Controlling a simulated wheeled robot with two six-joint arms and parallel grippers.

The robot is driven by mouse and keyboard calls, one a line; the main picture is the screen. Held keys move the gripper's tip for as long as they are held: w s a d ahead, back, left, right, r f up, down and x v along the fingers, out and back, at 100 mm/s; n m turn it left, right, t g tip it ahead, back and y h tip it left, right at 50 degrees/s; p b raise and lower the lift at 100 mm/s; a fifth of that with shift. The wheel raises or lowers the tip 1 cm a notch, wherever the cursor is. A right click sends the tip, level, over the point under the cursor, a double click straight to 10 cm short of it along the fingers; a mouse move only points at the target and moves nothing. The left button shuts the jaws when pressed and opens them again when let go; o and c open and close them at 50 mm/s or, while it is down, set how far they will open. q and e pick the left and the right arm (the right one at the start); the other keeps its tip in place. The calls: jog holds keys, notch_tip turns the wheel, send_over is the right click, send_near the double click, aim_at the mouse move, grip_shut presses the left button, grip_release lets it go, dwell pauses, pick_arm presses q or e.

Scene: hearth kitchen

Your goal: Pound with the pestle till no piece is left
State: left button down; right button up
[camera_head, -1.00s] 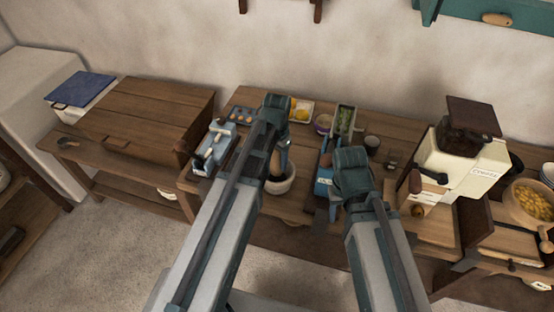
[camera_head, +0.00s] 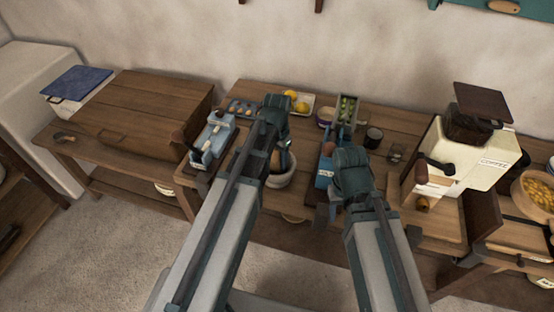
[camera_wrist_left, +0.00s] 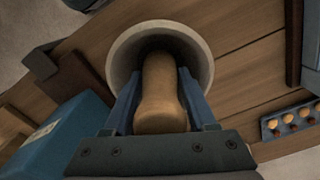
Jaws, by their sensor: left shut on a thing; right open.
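A pale mortar (camera_head: 284,172) stands on the wooden table, partly hidden by my left arm in the head view. It also shows in the left wrist view (camera_wrist_left: 206,62), with a dark inside. My left gripper (camera_head: 277,150) is shut on the wooden pestle (camera_wrist_left: 160,95), whose lower end is down inside the mortar. In the left wrist view the blue fingers lie on both sides of the pestle. The mortar's bottom and any pieces in it are hidden by the pestle and shadow. My right gripper (camera_head: 338,190) is open, over the table right of the mortar; its fingertips are mostly hidden.
A blue-grey device (camera_head: 213,138) stands left of the mortar, close to my left arm. A blue box (camera_head: 325,168) stands to its right. Behind are a tray with yellow fruit (camera_head: 297,100) and a dark cup (camera_head: 373,138). A cream coffee grinder (camera_head: 462,155) stands at right.

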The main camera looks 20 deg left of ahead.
aim_at(277, 152)
pick_arm(q)
jog(key=shift+f+b, duration=0.3)
jog(key=shift+f, duration=0.25)
notch_tip(277, 152, up, 5)
jog(key=p, duration=0.5)
jog(key=shift+f, duration=0.2)
jog(key=shift+r, duration=0.15)
dwell(1.3)
dwell(0.5)
notch_tip(277, 152, up, 7)
jog(key=p, duration=0.7)
jog(key=shift+s, duration=0.1)
